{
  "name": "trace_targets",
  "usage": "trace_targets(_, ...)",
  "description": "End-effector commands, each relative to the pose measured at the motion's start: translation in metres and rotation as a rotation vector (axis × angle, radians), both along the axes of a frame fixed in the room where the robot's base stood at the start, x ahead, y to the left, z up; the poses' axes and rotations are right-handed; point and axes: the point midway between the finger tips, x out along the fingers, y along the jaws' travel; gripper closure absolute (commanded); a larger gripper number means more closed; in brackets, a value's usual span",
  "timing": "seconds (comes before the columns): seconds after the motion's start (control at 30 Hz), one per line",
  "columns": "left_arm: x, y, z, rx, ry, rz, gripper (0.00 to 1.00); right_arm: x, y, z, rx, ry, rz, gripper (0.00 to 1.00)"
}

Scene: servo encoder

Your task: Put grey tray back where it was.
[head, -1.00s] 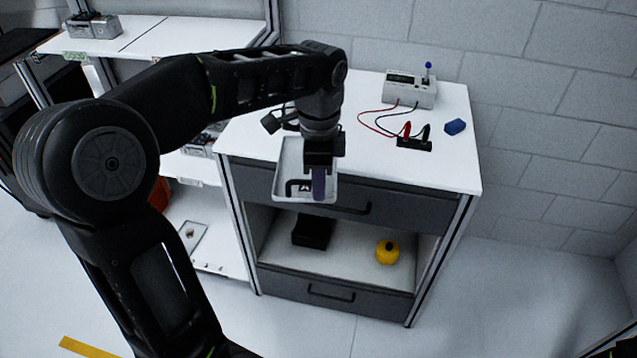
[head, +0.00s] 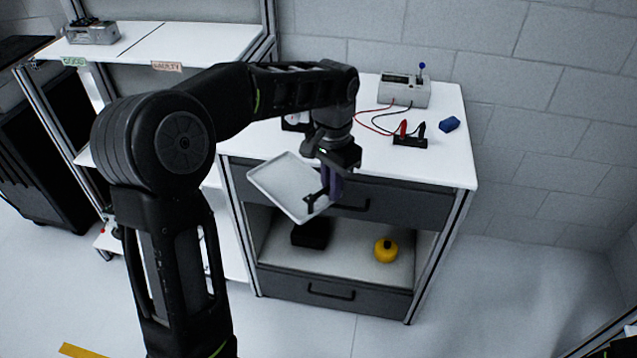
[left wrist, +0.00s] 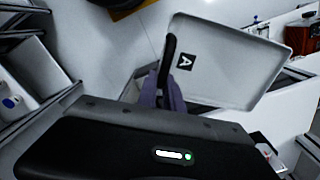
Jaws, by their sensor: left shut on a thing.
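The grey tray (head: 283,184) is shallow and rectangular with a raised rim. My left gripper (head: 322,196) is shut on its near right edge and holds it in the air in front of the cabinet's upper drawer. The tray looks empty and is turned at an angle. In the left wrist view the tray (left wrist: 228,62) shows a black label with a letter A beside the fingers of my left gripper (left wrist: 168,82). My right gripper is not in view.
The cabinet (head: 445,150) carries a meter (head: 404,91), probes and a blue block (head: 449,124) on top. Its open shelf holds a black box (head: 311,232) and a yellow round object (head: 386,250). A shelf unit (head: 190,42) with GOOD and FAULTY labels stands at left.

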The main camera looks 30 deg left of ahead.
Motion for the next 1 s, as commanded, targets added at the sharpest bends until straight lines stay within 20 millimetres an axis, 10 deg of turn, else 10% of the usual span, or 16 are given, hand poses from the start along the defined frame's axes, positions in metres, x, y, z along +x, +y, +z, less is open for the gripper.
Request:
trace_targets(0.23, 0.023, -0.047, -0.112, 0.001, 0.012, 0.325, 1.00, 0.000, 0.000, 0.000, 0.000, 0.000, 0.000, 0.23)
trace_targets(0.5, -0.007, -0.084, -0.195, -0.001, 0.005, 0.297, 1.00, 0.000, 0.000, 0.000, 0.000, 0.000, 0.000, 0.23)
trace_targets(1.0, -0.014, -0.089, -0.209, 0.000, -0.001, 0.286, 1.00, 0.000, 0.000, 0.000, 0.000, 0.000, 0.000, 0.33)
